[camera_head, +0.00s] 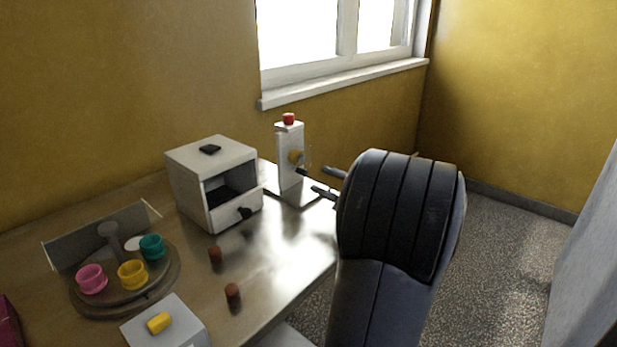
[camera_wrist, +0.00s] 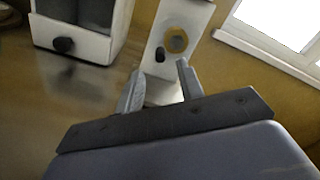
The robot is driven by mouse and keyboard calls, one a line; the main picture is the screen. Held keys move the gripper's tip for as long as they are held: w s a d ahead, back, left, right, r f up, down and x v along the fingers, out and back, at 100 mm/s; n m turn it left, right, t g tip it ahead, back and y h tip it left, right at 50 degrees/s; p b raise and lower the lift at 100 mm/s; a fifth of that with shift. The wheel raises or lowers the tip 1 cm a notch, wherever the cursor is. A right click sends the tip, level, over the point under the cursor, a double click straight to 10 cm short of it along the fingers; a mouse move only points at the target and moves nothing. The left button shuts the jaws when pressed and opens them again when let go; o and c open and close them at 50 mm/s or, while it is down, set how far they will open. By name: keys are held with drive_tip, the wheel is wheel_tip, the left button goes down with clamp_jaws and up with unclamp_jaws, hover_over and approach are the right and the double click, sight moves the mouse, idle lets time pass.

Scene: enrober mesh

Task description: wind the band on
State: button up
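A white upright post (camera_head: 286,165) stands on the metal table with a red cap (camera_head: 289,118) on top. A yellow round hub (camera_head: 295,157) is on its face, with a dark crank knob (camera_head: 302,172) just below. In the wrist view the hub (camera_wrist: 176,39) is a yellow ring and the dark knob (camera_wrist: 160,55) sits lower left of it. My gripper (camera_head: 318,180) is open and empty in front of the post. In the wrist view its fingers (camera_wrist: 160,82) are spread below the knob, apparently short of it. I cannot make out the band clearly.
Left of the post is a white open-fronted box (camera_head: 210,160) with a black front knob (camera_head: 245,213). Two brown pieces (camera_head: 215,254) (camera_head: 233,292) stand on the table (camera_head: 275,275). A round turntable (camera_head: 150,292) with coloured cups and a grey box (camera_head: 165,328) with a yellow button are front left.

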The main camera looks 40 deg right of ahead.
sight(306, 174)
drive_tip(key=w, duration=0.5)
drive_tip(key=shift+w+a, duration=0.25)
drive_tip(key=shift+w, duration=0.1)
drive_tip(key=shift+c, duration=0.5)
clamp_jaws()
